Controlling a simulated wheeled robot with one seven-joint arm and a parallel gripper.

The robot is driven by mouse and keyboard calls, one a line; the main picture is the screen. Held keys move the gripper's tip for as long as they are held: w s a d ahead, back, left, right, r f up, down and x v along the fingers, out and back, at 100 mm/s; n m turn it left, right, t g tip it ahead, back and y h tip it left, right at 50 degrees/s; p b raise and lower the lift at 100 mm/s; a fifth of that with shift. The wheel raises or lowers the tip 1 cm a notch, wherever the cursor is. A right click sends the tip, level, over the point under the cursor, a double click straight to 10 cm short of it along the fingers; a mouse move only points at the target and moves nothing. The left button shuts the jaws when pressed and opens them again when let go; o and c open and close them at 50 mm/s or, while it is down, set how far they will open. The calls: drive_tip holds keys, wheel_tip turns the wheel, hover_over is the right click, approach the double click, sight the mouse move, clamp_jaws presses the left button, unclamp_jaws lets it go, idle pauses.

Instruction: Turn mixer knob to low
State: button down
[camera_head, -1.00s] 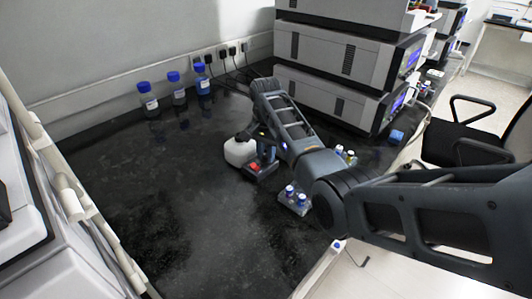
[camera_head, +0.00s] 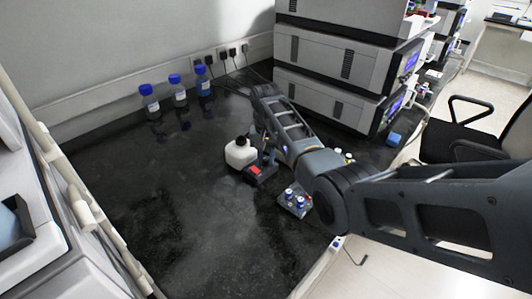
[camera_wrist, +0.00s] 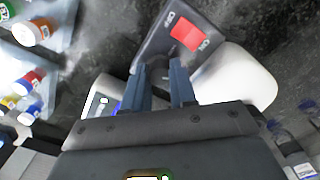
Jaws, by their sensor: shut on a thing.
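The mixer (camera_head: 239,155) stands on the dark bench in the head view, with a white body, a black top and a dark front panel with a red switch (camera_head: 261,170). In the wrist view the white body (camera_wrist: 240,75) and the red switch (camera_wrist: 186,37) with its printed labels are close up. My gripper (camera_wrist: 166,70) is at the lower edge of the dark panel, its two blue-grey fingers shut on the mixer knob.
Blue-capped bottles (camera_head: 179,92) line the back wall. Stacked grey instruments (camera_head: 335,95) stand behind my arm. The bench left of the mixer is clear.

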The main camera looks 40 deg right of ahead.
sight(266, 158)
drive_tip(key=n+p, duration=0.1)
drive_tip(key=n, duration=0.5)
drive_tip(key=shift+r+n+p, duration=0.1)
drive_tip(key=shift+n+p, duration=0.2)
drive_tip(key=shift+p, duration=0.1)
drive_tip(key=n+p, duration=0.1)
drive_tip(key=n, duration=0.4)
drive_tip(key=shift+n, duration=0.4)
drive_tip(key=c, duration=0.9)
unclamp_jaws()
wheel_tip(266, 158, up, 7)
drive_tip(key=shift+r, duration=0.3)
